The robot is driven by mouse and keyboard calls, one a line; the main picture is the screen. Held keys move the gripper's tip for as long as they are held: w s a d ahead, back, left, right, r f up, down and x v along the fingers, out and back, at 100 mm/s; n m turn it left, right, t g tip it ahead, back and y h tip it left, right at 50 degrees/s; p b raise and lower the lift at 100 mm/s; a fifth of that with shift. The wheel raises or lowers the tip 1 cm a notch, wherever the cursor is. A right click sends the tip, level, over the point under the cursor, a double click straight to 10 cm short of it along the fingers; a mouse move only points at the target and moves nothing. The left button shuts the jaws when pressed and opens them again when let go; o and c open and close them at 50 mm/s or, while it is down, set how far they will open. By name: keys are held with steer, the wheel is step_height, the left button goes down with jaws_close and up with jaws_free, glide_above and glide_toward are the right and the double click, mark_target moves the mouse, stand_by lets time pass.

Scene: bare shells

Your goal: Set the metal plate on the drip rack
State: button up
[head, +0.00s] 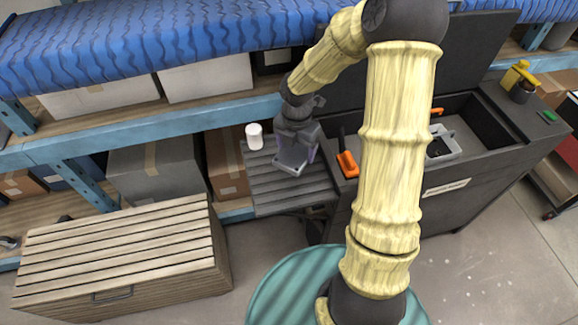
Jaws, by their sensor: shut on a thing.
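My gripper (298,152) points down over a dark grey slatted surface (263,190) beside the black cabinet. It is shut on a small grey metal plate (289,168), which shows just below the fingers. I cannot tell whether the plate touches the slats or is held just above them. The fingertips are partly hidden by the gripper body. The slatted surface looks like the drip rack, but I cannot be sure.
A white cup (254,136) stands on the slats left of my gripper. An orange-handled tool (347,164) lies to the right. The black cabinet (470,195) holds a grey tray (444,142). A wooden slatted chest (120,255) stands front left.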

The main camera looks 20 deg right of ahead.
mark_target(295, 160)
step_height(295, 160, down, 6)
steer(key=shift+r, duration=0.25)
steer(key=shift+f, duration=1.85)
steer(key=shift+f, duration=0.15)
steer(key=o, duration=1.3)
steer(key=shift+c, duration=0.2)
